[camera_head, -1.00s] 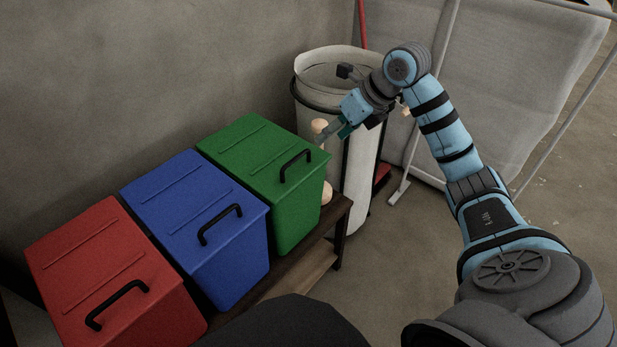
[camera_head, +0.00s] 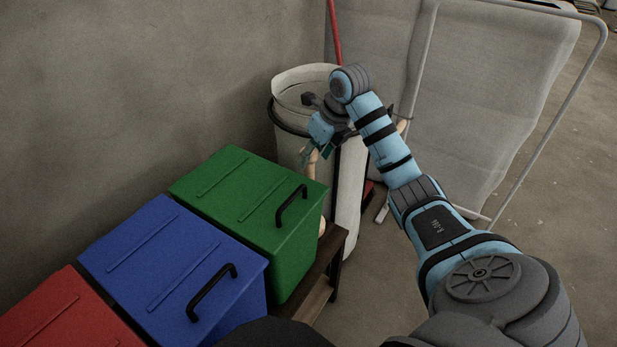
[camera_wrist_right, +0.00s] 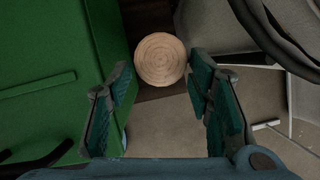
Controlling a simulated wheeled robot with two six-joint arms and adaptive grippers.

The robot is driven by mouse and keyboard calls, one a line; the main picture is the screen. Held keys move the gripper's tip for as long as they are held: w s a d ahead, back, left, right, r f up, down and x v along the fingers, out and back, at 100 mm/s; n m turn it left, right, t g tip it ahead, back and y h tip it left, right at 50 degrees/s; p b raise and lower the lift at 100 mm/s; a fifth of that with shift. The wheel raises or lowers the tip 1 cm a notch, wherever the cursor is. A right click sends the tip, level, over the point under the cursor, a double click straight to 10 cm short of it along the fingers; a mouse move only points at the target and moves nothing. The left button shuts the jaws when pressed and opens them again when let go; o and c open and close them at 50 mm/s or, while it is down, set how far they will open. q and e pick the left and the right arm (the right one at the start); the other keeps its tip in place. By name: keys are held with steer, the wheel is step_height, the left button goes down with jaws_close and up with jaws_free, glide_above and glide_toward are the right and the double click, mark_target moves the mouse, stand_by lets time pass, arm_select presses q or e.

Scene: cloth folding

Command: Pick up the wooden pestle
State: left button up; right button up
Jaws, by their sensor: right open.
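The wooden pestle (camera_head: 312,163) is pale and appears to stand upright beside the green bin. Its lower part (camera_head: 322,226) shows by the bin's right edge; the green bin hides some of it. In the right wrist view its round, ringed end (camera_wrist_right: 160,60) faces the camera. My right gripper (camera_head: 317,152) is at the upper part of the pestle. In the right wrist view my right gripper (camera_wrist_right: 160,80) is open, its teal fingers on either side of the round end, with small gaps visible. My left gripper is not in view.
Lidded green (camera_head: 245,195), blue (camera_head: 165,255) and red (camera_head: 65,315) bins stand in a row on a dark wooden bench (camera_head: 333,250). A tall white barrel (camera_head: 350,195) stands close behind my right gripper. A grey panel (camera_head: 470,100) is at the back. Floor at right is clear.

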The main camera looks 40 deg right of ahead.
mark_target(309, 165)
steer(key=b+x, duration=0.1)
steer(key=x, duration=0.4)
steer(key=shift+s+b, duration=0.15)
steer(key=shift+b, duration=0.25)
steer(key=shift+f, duration=0.25)
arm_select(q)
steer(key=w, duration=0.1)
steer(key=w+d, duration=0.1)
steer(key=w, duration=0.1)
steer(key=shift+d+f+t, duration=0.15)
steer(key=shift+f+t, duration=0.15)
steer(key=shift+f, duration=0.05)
arm_select(e)
steer(key=shift+r, duration=0.1)
